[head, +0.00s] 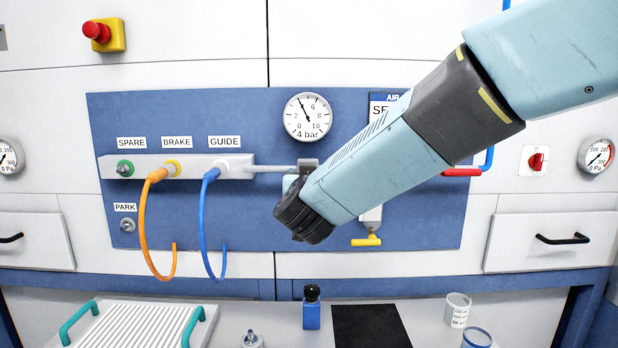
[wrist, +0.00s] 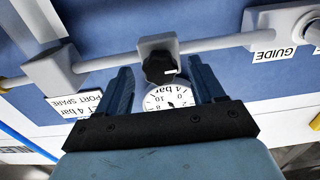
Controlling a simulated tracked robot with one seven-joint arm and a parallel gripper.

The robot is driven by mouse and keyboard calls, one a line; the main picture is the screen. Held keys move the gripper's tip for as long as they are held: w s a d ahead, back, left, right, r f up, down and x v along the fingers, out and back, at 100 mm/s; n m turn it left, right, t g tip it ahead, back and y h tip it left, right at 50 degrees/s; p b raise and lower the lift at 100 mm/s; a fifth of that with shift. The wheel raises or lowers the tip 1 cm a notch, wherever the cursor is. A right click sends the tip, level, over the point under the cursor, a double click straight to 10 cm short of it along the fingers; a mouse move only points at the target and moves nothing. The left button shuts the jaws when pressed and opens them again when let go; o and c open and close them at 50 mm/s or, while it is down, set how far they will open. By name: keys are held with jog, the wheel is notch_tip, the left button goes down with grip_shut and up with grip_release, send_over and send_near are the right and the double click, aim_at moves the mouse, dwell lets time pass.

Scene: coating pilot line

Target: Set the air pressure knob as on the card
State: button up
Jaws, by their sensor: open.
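The black air pressure knob (wrist: 160,67), with a white mark at its right edge, sits on a grey block on the pipe in the wrist view. My gripper (wrist: 159,72) is open, one finger on each side of the knob with gaps between. The round gauge (head: 307,117) hangs above the pipe; its needle points up and left, near 4. It shows upside down in the wrist view (wrist: 170,98). The card (head: 383,104) is mostly behind my arm in the head view; in the wrist view (wrist: 84,107) it reads 4 bar and PORT SPARE. In the head view my arm hides the knob.
A port block (head: 140,166) left of the knob bears SPARE, BRAKE and GUIDE ports; an orange hose (head: 141,225) and a blue hose (head: 203,235) hang from it. A yellow-handled valve (head: 367,240) sits lower right. A blue bottle (head: 312,312) stands on the bench below.

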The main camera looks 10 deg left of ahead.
jog(key=v, duration=1.2)
jog(key=shift+s, duration=0.25)
jog(key=shift+d, duration=0.1)
jog(key=w+d+f+n+g+y, duration=0.15)
jog(key=d+g, duration=0.45)
jog(key=d, duration=0.9)
jog(key=s+d+f+m+g+h, duration=0.2)
jog(key=s+d, duration=0.4)
jog(key=d, duration=0.5)
jog(key=s+d+f+m+g+h, duration=0.2)
jog(key=s+d, duration=0.5)
jog(key=d, duration=0.4)
notch_tip(320, 180, down, 3)
jog(key=shift+r+g+h, duration=0.1)
jog(key=shift+g+h, duration=0.65)
jog(key=shift+g, duration=0.25)
